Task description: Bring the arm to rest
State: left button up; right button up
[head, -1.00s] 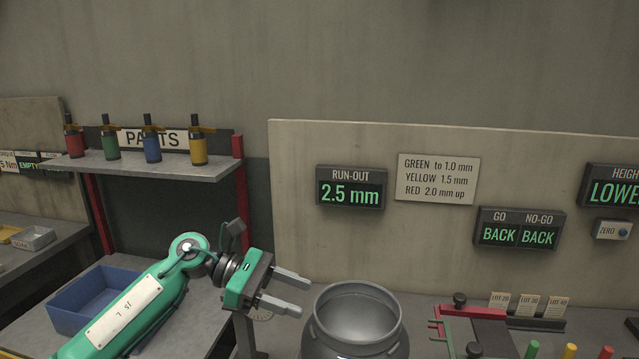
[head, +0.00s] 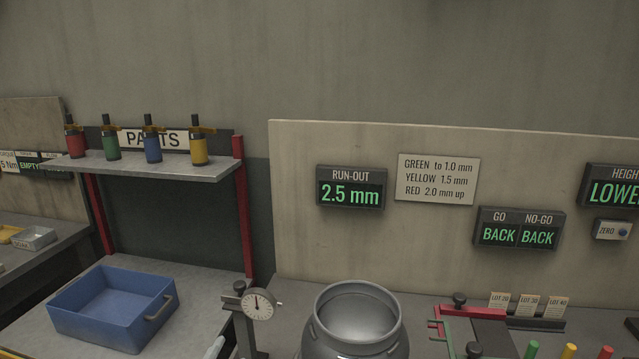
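My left arm is almost wholly out of the head view. A small pale grey tip (head: 214,348) at the bottom edge, left of the dial gauge, looks like a finger of my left gripper; whether that gripper is open or shut does not show. My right gripper is not in view. A grey metal cylinder (head: 352,330) with an open rim stands at the bottom centre. A dial gauge (head: 258,304) on a dark stand is just left of it. The run-out display (head: 350,190) reads 2.5 mm.
A blue bin (head: 112,312) with a handle sits on the left bench, under a shelf (head: 140,166) holding red, green, blue and yellow bottles. A red and green fixture (head: 470,313) and several coloured pegs stand at the lower right.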

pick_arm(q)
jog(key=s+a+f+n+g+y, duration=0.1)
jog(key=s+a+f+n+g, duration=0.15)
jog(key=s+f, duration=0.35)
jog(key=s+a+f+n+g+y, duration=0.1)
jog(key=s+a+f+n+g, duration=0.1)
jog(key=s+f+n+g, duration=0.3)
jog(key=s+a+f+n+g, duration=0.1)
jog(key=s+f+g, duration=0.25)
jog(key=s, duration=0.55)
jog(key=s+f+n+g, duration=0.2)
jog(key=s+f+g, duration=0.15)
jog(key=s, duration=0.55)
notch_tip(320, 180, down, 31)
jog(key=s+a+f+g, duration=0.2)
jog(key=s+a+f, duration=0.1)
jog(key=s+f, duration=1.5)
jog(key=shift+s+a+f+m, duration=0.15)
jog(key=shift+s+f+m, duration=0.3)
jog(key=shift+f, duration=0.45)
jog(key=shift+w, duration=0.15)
